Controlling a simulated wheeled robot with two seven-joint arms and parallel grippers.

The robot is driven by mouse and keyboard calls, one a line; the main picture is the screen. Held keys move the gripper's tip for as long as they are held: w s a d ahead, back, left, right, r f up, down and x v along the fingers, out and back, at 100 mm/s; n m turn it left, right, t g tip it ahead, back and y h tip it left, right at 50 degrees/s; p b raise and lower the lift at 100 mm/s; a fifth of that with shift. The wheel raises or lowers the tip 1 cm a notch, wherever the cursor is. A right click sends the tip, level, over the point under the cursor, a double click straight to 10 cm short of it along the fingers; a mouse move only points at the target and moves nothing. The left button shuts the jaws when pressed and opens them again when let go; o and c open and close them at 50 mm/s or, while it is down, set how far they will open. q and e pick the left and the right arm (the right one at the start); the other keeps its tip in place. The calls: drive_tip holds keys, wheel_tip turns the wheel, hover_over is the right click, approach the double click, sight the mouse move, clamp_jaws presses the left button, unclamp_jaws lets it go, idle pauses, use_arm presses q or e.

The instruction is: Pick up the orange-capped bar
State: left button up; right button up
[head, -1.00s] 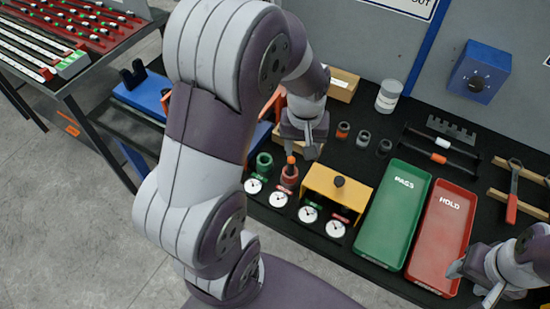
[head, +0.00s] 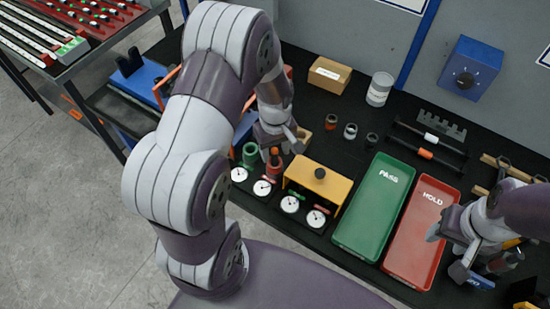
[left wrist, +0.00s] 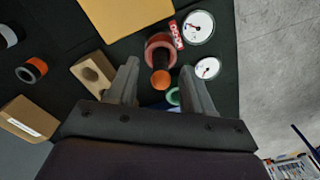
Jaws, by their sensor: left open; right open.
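The orange-capped bar (head: 275,154) stands upright in a red ring-shaped holder (head: 271,170) on the black bench. In the left wrist view its round orange cap (left wrist: 161,80) faces the camera, with the dark shaft and the red holder (left wrist: 160,48) beyond it. My left gripper (head: 279,139) is open just above the bar. In the left wrist view the cap shows between the two fingers (left wrist: 160,70), with gaps on both sides. My right gripper (head: 447,254) is open and empty by the right edge of the red HOLD tray (head: 425,215).
A green holder (head: 250,152) stands left of the bar, and several white dials (head: 262,188) lie in front. A yellow bridge-shaped block (head: 318,180) stands at the right. A wooden block (left wrist: 90,72) with a hole is close to one finger. The green PASS tray (head: 370,210) lies further right.

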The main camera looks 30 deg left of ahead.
sight(275, 161)
use_arm(q)
wheel_tip(275, 161, down, 2)
drive_tip(key=shift+s+a+f, duration=0.1)
drive_tip(key=shift+s+f, duration=0.05)
drive_tip(key=shift+f, duration=0.2)
clamp_jaws()
